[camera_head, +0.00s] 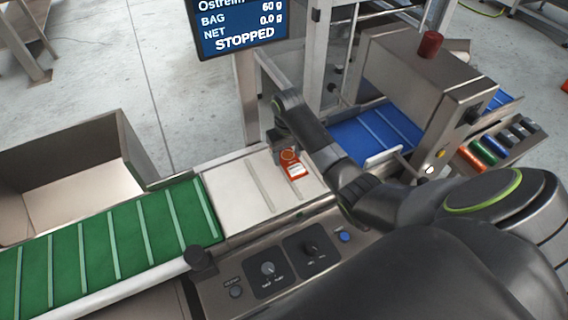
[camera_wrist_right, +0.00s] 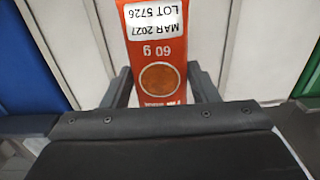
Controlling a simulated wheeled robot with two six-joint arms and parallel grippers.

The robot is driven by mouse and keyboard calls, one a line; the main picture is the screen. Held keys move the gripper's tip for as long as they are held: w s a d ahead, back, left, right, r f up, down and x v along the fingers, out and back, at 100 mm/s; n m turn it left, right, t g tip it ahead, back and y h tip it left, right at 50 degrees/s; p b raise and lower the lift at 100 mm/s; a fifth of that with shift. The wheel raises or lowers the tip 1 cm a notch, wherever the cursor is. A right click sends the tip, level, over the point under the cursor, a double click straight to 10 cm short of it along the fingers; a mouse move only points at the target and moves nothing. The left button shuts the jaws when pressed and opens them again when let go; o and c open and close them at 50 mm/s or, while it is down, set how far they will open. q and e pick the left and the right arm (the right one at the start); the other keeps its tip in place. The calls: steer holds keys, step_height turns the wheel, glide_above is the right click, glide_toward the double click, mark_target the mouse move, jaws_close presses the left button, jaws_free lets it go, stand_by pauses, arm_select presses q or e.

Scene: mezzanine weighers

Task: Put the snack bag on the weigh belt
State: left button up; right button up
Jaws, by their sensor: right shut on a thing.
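The snack bag (camera_head: 293,165) is a small orange-red packet with a white label. My left gripper is not in view.
A green belt (camera_head: 110,245) adjoins on the left and a blue belt (camera_head: 375,135) lies to the right. A grey bin (camera_head: 75,150) stands behind the green belt. The display (camera_head: 240,25) reads "STOPPED" and "0.0 g". A control panel (camera_head: 285,262) with knobs is in front.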

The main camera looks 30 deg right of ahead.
mark_target(287, 163)
steer(key=shift+w+f, duration=0.15)
steer(key=shift+f, duration=2.3)
steer(key=shift+f, duration=0.1)
steer(key=o, duration=1)
steer(key=shift+c, duration=0.2)
step_height(287, 163, up, 12)
steer(key=shift+r+b, duration=0.15)
steer(key=shift+b, duration=0.15)
